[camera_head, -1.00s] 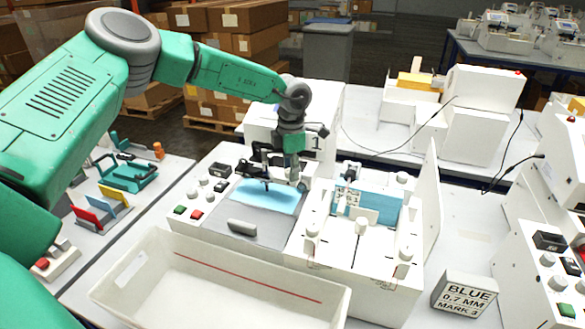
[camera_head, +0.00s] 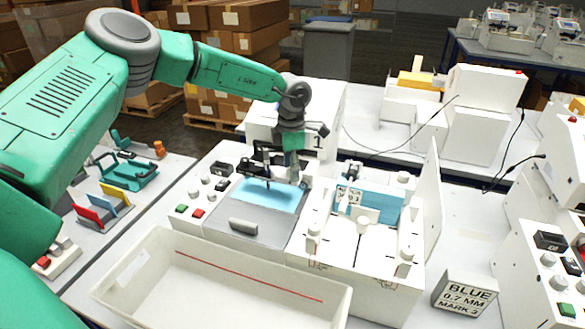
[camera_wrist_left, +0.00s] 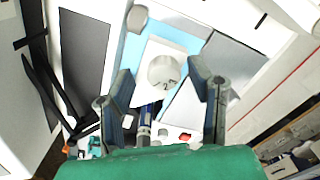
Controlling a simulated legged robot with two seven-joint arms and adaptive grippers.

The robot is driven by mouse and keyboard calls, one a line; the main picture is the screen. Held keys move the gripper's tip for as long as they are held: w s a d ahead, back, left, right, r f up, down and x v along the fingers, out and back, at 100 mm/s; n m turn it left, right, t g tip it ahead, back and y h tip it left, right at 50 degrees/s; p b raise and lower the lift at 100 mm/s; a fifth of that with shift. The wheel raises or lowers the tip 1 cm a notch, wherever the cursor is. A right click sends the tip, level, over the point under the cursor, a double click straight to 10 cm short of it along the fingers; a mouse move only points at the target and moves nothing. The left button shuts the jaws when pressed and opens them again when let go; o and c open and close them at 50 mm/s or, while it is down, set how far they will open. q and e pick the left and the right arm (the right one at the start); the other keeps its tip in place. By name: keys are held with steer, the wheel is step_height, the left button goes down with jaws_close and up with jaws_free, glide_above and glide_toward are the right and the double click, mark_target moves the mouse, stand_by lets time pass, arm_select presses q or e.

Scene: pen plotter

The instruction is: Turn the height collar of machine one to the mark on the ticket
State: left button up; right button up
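Machine one (camera_head: 262,127), a white plotter marked "1", stands in the middle of the table in the head view. My left gripper (camera_head: 292,168) points down over its bed at the right edge of the light blue sheet (camera_head: 262,196). In the left wrist view, a round white collar (camera_wrist_left: 164,72) with what looks like a "2" shows between the fingers of my left gripper (camera_wrist_left: 166,85). The fingers are apart, with visible room on both sides of the collar. In the head view the gripper hides the collar. The ticket (camera_head: 464,294) reads "BLUE 0.7 MM MARK 3". My right gripper is not in view.
A white bin (camera_head: 215,290) with a red line stands in front of the machine. A white fixture with a blue plate (camera_head: 378,204) stands right of the bed. Machine buttons (camera_head: 198,213) are at left. A second machine (camera_head: 548,262) is at far right. Clear table lies near the ticket.

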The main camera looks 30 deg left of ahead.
arm_select(q)
step_height(320, 180, up, 12)
stand_by(0.6)
steer(key=shift+f, duration=0.15)
